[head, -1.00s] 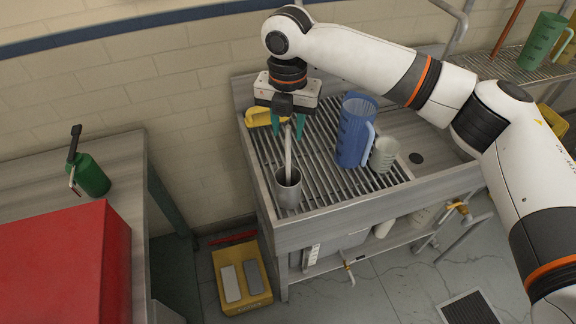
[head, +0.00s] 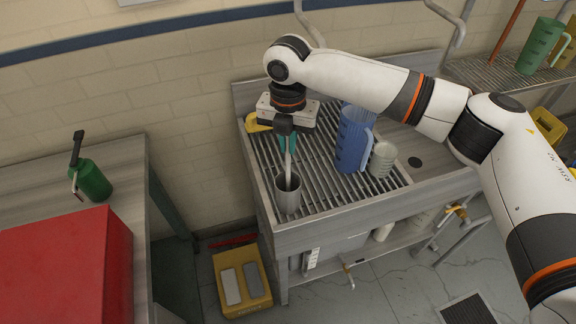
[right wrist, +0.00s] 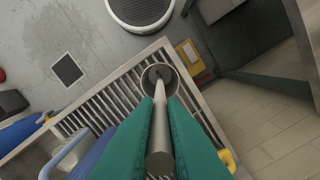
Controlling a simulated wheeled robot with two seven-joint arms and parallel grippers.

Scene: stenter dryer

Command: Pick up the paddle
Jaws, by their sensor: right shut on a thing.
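The paddle (head: 288,168) is a thin grey stick leaning with its lower end inside a grey metal cup (head: 288,197) on the slatted sink rack. My right gripper (head: 287,146) is above the cup, its green fingers shut on the upper part of the paddle. In the right wrist view the paddle (right wrist: 160,135) runs between the two green fingers toward the cup (right wrist: 158,78), and its far end is inside the cup's mouth. The paddle's lower end is hidden by the cup wall in the head view. My left gripper is not in view.
A blue jug (head: 352,140) and a pale beaker (head: 382,159) stand to the right on the rack. A yellow object (head: 257,122) lies behind the gripper at left. A red box (head: 65,265) and green can (head: 91,180) are on the left bench.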

